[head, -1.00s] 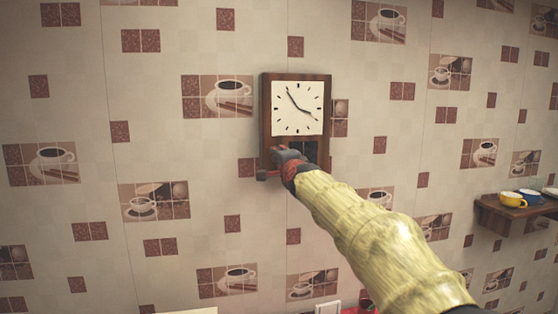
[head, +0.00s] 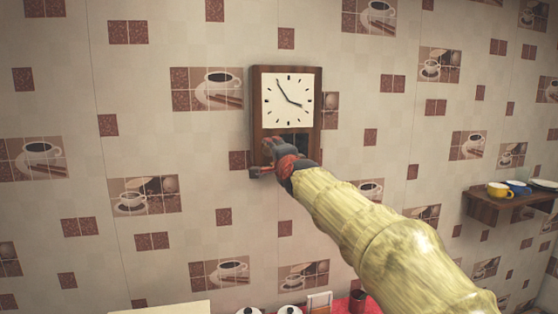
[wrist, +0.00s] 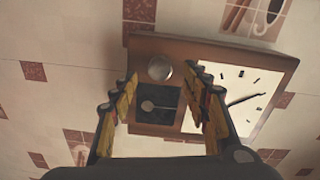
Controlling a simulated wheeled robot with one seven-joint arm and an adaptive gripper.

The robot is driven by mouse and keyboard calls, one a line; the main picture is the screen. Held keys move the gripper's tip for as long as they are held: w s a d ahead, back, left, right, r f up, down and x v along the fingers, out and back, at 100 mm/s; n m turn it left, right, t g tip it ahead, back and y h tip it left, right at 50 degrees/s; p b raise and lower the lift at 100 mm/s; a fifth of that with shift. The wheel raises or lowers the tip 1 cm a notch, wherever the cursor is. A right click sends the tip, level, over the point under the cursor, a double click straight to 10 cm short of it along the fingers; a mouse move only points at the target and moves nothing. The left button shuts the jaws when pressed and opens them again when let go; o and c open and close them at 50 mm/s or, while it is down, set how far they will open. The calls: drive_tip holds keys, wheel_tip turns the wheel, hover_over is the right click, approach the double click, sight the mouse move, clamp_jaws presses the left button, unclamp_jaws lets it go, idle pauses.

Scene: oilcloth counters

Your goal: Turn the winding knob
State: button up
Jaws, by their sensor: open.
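The wall clock has a brown wooden case (head: 256,110), a white dial (head: 288,98) and a dark window below it. In the wrist view the clock (wrist: 222,55) appears on its side. A round grey winding knob (wrist: 160,67) sits on the case beside the dark window, at the end away from the dial. A pale pendulum (wrist: 150,106) shows in the window. My gripper (wrist: 163,79) is open and empty, and the knob appears between its fingertips, seemingly a little beyond them. In the head view my gripper (head: 277,158) covers the clock's lower part, and the knob is hidden.
A wooden shelf (head: 484,208) with a yellow cup (head: 499,190) and a blue cup (head: 519,188) is on the wall at right. The tiled wall around the clock is bare.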

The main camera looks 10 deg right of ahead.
drive_tip(key=s, duration=0.7)
drive_tip(key=shift+s, duration=0.3)
drive_tip(key=s+a+f+n+g+y, duration=0.1)
drive_tip(key=s+a+f+n+g, duration=0.3)
drive_tip(key=f, duration=0.6)
drive_tip(key=s+f+n+g+y, duration=0.1)
drive_tip(key=s+f+n+g, duration=0.2)
drive_tip(key=s+f+n, duration=0.5)
drive_tip(key=s+d+f+n+g, duration=0.1)
drive_tip(key=s+f, duration=0.4)
drive_tip(key=s, duration=0.5)
drive_tip(key=s+d+f+n+g+h, duration=0.1)
drive_tip(key=s+f+g, duration=0.1)
drive_tip(key=s+f, duration=0.4)
drive_tip(key=s+d+f+n+g+h, duration=0.1)
drive_tip(key=s+f, duration=0.5)
drive_tip(key=s, duration=0.8)
drive_tip(key=shift+d+f+n+g, duration=0.25)
drive_tip(key=shift+d+n+g, duration=0.25)
drive_tip(key=shift+n, duration=0.1)
